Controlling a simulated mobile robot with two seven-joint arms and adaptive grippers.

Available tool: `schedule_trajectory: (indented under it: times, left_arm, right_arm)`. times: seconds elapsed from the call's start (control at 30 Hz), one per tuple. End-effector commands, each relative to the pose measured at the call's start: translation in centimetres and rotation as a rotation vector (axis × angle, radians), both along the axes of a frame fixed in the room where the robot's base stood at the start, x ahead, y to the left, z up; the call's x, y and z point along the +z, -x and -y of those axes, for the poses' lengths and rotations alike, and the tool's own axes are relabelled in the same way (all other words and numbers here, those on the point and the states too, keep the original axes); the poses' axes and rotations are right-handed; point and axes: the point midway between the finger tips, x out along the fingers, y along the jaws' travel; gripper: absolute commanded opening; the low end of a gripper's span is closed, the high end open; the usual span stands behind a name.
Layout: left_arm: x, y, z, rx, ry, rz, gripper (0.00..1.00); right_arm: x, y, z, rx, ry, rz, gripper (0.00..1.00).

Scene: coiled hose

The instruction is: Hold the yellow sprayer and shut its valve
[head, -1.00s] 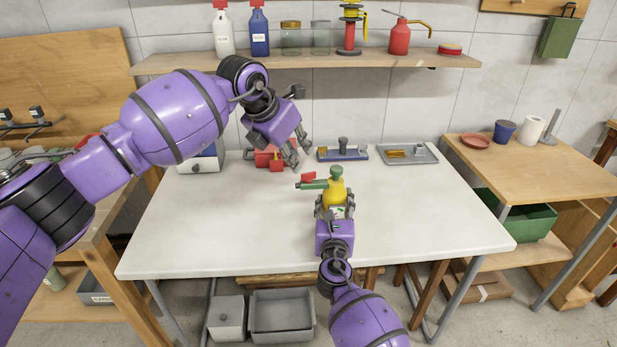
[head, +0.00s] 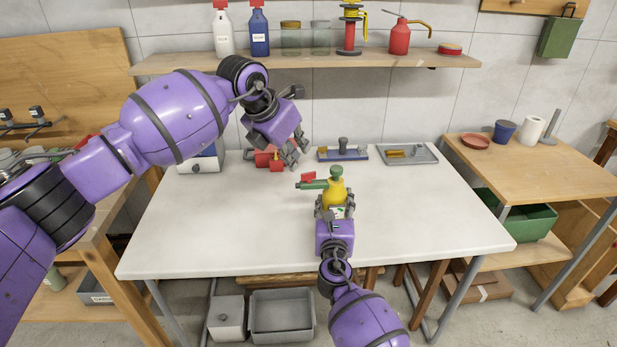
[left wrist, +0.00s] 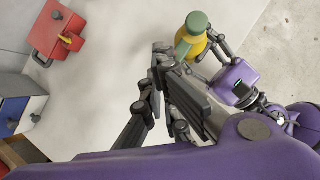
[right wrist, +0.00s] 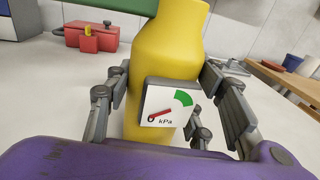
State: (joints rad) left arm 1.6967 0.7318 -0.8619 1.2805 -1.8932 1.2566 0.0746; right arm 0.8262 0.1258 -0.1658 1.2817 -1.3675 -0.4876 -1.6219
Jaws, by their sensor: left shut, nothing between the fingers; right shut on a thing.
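The yellow sprayer (head: 334,192) stands upright near the middle of the table, with a green cap and a green tube (head: 318,184) pointing left. A red valve handle (head: 308,176) sits on that tube; its exact angle is too small to tell. My right gripper (head: 335,208) is shut around the sprayer's body from the front. In the right wrist view, the fingers flank the yellow body (right wrist: 168,50) and a kPa gauge (right wrist: 166,106) faces me. My left gripper (head: 295,157) is shut and empty, behind and left of the valve, apart from it. Its fingers (left wrist: 165,90) hide the valve in the left wrist view.
A red box (head: 268,158) lies behind my left gripper. A blue tray (head: 356,156) and a grey tray (head: 432,158) lie along the back edge. A shelf (head: 440,61) with bottles hangs above. The table's right side and front left are clear.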

Motion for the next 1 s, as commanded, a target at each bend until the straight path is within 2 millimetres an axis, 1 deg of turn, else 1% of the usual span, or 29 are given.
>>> schedule_trajectory:
  times: [0.43,0.63,0.7,0.87,1.0]
  left_arm:
    - [0.1,0.0,0.1,-0.001,0.000,0.000,0.00]
    - [1.8,1.6,1.5,-0.004,0.001,0.003,0.00]
    - [2.0,1.9,1.6,-0.001,-0.001,0.001,0.00]
    - [1.5,1.9,1.6,0.000,-0.001,-0.001,0.00]
    - [0.6,1.9,1.6,0.000,0.000,-0.002,0.00]
  right_arm:
    - [0.0,0.0,0.0,0.000,0.000,0.000,0.11]
    - [0.0,0.0,0.0,0.000,-0.001,0.000,0.11]
    - [0.0,0.0,0.0,0.000,-0.001,0.000,0.11]
    - [0.0,0.0,0.0,0.000,0.000,0.000,0.11]
    - [0.0,0.0,0.0,0.000,-0.001,0.000,0.11]
